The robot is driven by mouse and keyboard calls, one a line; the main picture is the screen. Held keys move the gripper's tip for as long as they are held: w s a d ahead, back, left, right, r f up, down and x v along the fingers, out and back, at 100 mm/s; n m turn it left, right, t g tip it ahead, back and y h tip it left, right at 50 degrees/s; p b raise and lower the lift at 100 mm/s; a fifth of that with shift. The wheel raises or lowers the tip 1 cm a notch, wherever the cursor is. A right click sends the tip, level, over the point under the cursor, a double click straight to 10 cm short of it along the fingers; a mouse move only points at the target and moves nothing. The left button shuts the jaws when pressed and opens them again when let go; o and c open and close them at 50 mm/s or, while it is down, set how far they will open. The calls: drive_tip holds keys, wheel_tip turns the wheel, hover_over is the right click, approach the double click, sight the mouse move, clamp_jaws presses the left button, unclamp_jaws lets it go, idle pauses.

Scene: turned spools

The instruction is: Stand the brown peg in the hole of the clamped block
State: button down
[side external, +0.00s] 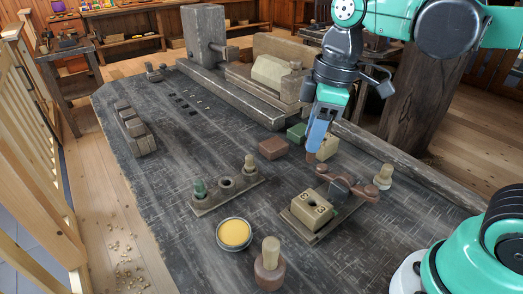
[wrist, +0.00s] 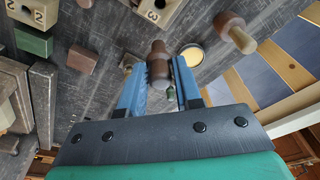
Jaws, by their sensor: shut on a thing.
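The brown peg (wrist: 158,68) is between the blue fingers of my gripper (wrist: 160,82) in the wrist view, with its narrower end pointing away from the hand. In the side view my gripper (side external: 319,134) points down, and only a bit of the peg (side external: 311,156) shows below the fingers. The clamped block (side external: 298,210) is a tan block with a dark hole in its top, on a base in front of my gripper; the peg is apart from it. A tan block marked 3 (wrist: 158,10), probably this one, is cut off at the wrist view's top edge.
A dark clamp (side external: 341,188) adjoins the block. A rack (side external: 215,200) holds a green peg and a tan peg around an empty hole. A yellow tin (side external: 234,233), a mallet (side external: 269,268), and brown (side external: 273,147), green (side external: 297,132) and tan (side external: 328,148) blocks stand around.

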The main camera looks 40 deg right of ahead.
drive_tip(key=shift+s+d+f, duration=0.1)
drive_tip(key=shift+s+f, duration=0.2)
drive_tip(key=shift+f, duration=1)
drive_tip(key=shift+s+d+f, duration=0.1)
drive_tip(key=shift+s+f, duration=0.15)
drive_tip(key=shift+f, duration=1.1)
drive_tip(key=shift+s+d+f, duration=0.1)
drive_tip(key=shift+s+f, duration=0.2)
drive_tip(key=shift+f, duration=1)
drive_tip(key=shift+f, duration=1.4)
drive_tip(key=c, duration=0.5)
unclamp_jaws()
drive_tip(key=shift+r, duration=0.1)
drive_tip(key=shift+r, duration=4.2)
